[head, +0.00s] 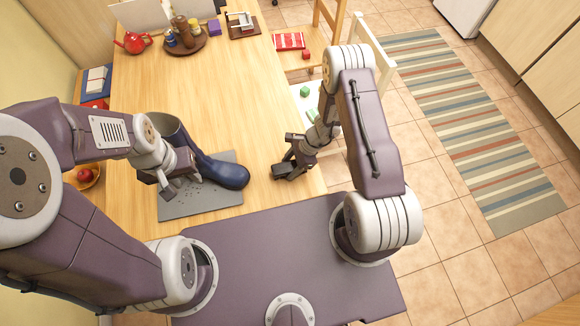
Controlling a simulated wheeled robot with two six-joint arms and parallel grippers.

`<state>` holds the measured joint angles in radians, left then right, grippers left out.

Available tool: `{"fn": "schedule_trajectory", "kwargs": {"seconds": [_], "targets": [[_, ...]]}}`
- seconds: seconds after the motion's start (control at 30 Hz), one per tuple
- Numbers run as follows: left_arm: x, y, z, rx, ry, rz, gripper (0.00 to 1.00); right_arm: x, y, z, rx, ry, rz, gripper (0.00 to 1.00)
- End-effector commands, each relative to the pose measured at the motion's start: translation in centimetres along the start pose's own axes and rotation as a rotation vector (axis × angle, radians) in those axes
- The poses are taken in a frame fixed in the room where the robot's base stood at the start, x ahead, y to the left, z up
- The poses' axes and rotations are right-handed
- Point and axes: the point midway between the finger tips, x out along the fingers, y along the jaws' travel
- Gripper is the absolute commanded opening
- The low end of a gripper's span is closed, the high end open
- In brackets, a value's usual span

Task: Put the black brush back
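A dark blue boot (228,172) lies on a grey mat (208,200) at the table's near side, its shaft toward the upper left. My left gripper (168,186) is over the mat, beside the boot's shaft; its fingers are small and partly hidden, so I cannot tell how far they are open. My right gripper (287,170) is low over the table's right edge, to the right of the boot's toe. A dark shape lies at its fingertips; I cannot tell whether this is the black brush or only the fingers. No brush shows clearly elsewhere.
Dark crumbs lie on the mat near my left gripper. A bowl with a red apple (85,175) stands at the left. A red teapot (133,42), a round tray with jars (187,45) and a small wooden holder (242,27) stand at the back. The table's middle is clear.

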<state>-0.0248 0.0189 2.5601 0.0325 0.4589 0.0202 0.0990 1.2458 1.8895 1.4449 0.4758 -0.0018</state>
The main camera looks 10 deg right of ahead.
Motion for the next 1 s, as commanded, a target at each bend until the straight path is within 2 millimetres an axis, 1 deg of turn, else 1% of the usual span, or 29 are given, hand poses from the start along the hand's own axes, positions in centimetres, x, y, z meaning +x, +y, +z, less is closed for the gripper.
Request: {"fn": "schedule_trajectory", "kwargs": {"seconds": [0.03,0.47,0.57,0.67,0.7,0.77,1.0], "targets": [[0.1,0.0,0.0,0.000,0.000,0.000,0.38,0.3,0.6,-0.1,0.002,0.001,0.014,0.67],[0.1,0.0,0.0,0.000,0.000,0.000,0.38,0.5,0.9,-0.2,0.002,0.003,0.021,0.67],[-0.3,0.0,0.0,0.000,0.000,0.000,0.38,0.1,1.0,0.0,0.002,0.003,0.022,0.67],[-1.6,0.0,-0.2,0.000,0.000,0.000,0.38,-1.0,0.9,0.6,0.002,0.003,0.021,0.67],[-1.8,0.0,-0.2,0.000,0.001,0.000,0.38,-1.4,0.8,0.6,0.001,0.003,0.017,0.67],[-1.2,0.0,-0.1,0.000,0.001,0.000,0.38,-2.4,0.6,0.4,0.001,0.002,0.012,0.67],[-1.4,0.0,-0.1,0.000,0.000,0.000,0.38,-8.5,0.3,0.5,0.002,0.002,0.007,0.67]]}}
